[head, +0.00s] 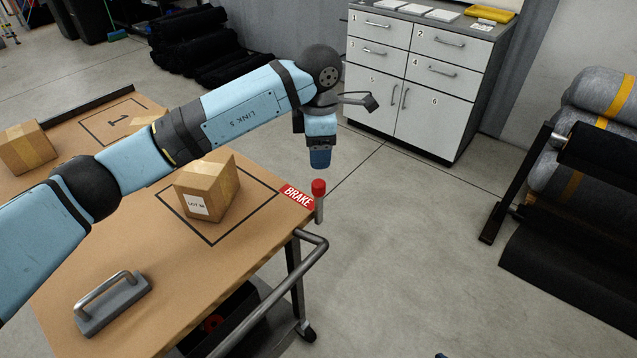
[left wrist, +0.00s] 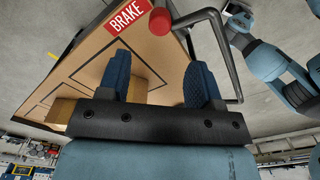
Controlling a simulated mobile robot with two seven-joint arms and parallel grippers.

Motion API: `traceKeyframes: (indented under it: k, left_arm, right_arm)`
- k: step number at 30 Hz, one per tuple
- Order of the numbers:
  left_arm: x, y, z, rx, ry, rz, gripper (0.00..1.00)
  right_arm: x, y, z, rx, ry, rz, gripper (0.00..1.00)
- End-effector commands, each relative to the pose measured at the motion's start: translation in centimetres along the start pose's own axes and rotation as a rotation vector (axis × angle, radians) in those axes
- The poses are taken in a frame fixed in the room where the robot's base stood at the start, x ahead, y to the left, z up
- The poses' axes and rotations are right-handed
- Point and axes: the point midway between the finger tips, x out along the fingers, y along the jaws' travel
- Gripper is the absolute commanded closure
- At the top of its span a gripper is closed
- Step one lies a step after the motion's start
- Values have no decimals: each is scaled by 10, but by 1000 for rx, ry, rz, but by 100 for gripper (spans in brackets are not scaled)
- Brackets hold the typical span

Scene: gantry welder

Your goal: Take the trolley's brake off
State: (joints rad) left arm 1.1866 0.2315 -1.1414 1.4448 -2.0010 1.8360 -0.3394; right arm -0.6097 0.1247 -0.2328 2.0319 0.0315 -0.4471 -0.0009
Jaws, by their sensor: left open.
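The trolley (head: 150,285) has a tan top and a grey push rail at its near right side. Its brake lever (head: 319,205) stands upright at the corner, a short grey post with a red knob (head: 318,187). A red BRAKE label (head: 297,195) lies beside it. My left gripper (head: 320,163) points down just above the knob, apart from it. In the left wrist view the gripper (left wrist: 160,82) has its two blue fingers spread and empty. The red knob (left wrist: 160,20) shows ahead of them, beside the BRAKE label (left wrist: 128,15).
A cardboard box (head: 210,188) sits in a marked square on the trolley, with another box (head: 27,147) at the far left. A grey handled block (head: 112,300) lies near the front. A cabinet (head: 425,75) stands behind; rolls (head: 600,110) stand right. Floor between is clear.

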Motion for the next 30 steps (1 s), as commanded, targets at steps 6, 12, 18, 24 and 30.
traceKeyframes:
  k: [6, 12, 18, 24, 30]
  left_arm:
    - [50, -1, 0, -1, -1, -4, 41]
    - [83, -1, 1, -1, -2, -4, 41]
    - [99, -1, 1, 1, -4, -2, 41]
    - [101, -1, 1, 1, -4, -1, 41]
    - [101, -1, 1, 1, -3, -1, 62]
  right_arm:
    - [-2, 0, -2, -5, 1, 1, 0]
    - [-2, 1, -2, -8, 3, 1, 0]
    - [-2, 1, -2, -9, 3, 1, 0]
    - [-2, 0, -2, -9, 3, 0, 0]
    - [-2, 0, -3, -10, 4, 0, 0]
